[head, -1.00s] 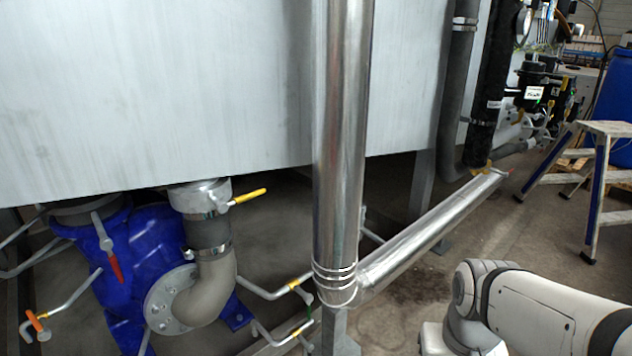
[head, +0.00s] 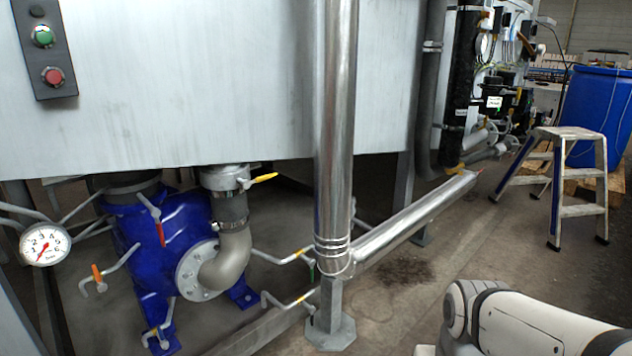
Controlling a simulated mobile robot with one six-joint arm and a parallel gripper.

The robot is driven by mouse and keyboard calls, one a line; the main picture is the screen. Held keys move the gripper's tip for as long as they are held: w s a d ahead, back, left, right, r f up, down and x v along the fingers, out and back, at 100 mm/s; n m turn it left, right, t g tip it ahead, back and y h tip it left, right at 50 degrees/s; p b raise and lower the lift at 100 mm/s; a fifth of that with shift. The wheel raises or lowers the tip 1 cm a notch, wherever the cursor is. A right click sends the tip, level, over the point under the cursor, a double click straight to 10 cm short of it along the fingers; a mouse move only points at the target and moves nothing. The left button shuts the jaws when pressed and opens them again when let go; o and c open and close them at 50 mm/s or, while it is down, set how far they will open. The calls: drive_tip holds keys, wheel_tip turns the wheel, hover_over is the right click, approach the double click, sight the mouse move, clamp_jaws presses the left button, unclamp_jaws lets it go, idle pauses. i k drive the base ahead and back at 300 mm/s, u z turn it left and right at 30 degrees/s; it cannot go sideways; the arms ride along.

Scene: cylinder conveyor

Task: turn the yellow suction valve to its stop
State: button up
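The yellow valve handle (head: 265,178) sticks out to the right from a metal valve body (head: 226,178). It sits under the grey tank, on top of the grey suction pipe that bends into the blue pump (head: 178,240). The handle points right and slightly upward in the picture. My gripper is not in view. Only a white link of my arm shows at the lower right, well apart from the valve.
A shiny vertical pipe (head: 335,120) stands right of the valve, with a shiny low pipe (head: 415,222) running back right. A red-handled lever (head: 161,233) and a gauge (head: 45,244) are left. A step ladder (head: 565,150) stands right. Some floor is free between.

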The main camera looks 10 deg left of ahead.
sight(245, 184)
drive_tip(key=u, duration=0.15)
drive_tip(key=i, duration=0.9)
drive_tip(key=z, duration=0.05)
